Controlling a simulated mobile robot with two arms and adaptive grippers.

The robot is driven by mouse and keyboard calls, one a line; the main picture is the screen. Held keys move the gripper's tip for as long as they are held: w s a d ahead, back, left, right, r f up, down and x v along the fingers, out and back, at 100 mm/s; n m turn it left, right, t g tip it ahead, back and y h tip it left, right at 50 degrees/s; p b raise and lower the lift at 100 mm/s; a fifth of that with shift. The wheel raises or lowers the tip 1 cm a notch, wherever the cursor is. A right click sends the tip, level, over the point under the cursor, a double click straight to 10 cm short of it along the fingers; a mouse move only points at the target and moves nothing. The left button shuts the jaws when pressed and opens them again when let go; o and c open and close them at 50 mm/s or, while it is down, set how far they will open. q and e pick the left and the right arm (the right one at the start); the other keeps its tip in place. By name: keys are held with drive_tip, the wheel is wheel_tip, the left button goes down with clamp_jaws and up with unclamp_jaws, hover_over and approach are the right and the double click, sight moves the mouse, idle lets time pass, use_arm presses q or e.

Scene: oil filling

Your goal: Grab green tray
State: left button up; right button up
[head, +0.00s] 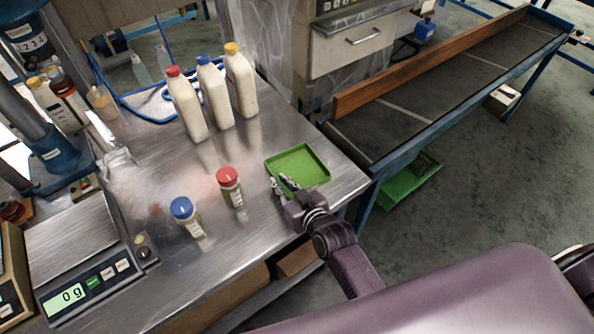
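The green tray (313,160) is shallow and rectangular and lies on the metal table near its right edge. It looks empty. My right gripper (284,184) is at the tray's near left side, with its fingers over or against the near rim. Whether the fingers touch or clasp the rim is too small to tell. My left gripper does not show in the head view.
A red-capped jar (230,188) and a blue-capped jar (187,218) stand left of my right gripper. Three tall bottles with red, blue and yellow caps (214,92) stand behind. A scale (82,262) sits at left. A conveyor (440,90) lies at right.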

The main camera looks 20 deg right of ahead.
sight(273, 175)
drive_tip(key=shift+p+x, duration=0.45)
drive_tip(key=shift+x, duration=2.15)
drive_tip(key=shift+c, duration=0.6)
clamp_jaws()
drive_tip(key=shift+r, duration=0.2)
